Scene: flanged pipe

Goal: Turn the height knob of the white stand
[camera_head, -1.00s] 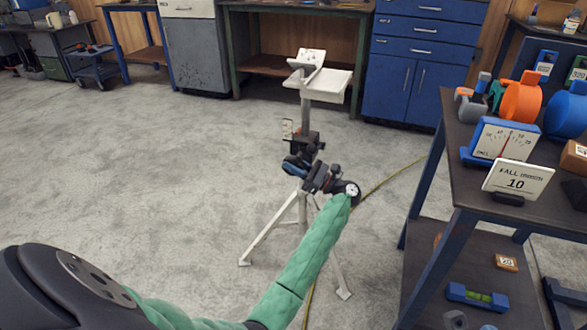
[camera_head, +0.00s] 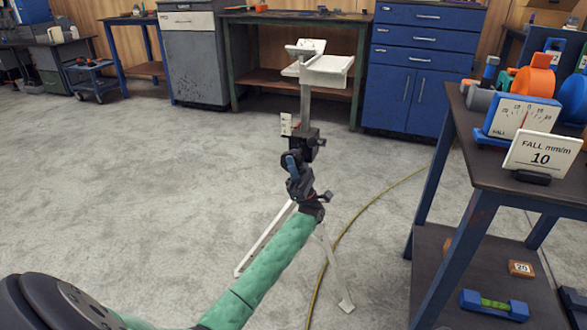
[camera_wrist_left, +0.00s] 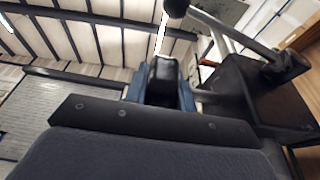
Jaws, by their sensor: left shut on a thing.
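The white stand (camera_head: 327,72) is upright on the floor in the middle of the head view, with a tray and small cradle on top, a grey post (camera_head: 305,105) and splayed white legs (camera_head: 263,242). A dark collar (camera_head: 306,138) sits around the post. My left gripper (camera_head: 291,160) is beside the collar, on its near-left side. In the left wrist view, its blue fingers are shut on a dark knob (camera_wrist_left: 164,82). The fingers cover most of the knob in the head view. My right gripper is not in view.
A dark bench (camera_head: 478,165) stands at right, carrying a gauge, a "FALL mm/m 10" card (camera_head: 541,155) and other items. A yellow cable (camera_head: 372,205) runs along the floor behind and beside the stand. Open floor lies left of the stand. Cabinets line the back.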

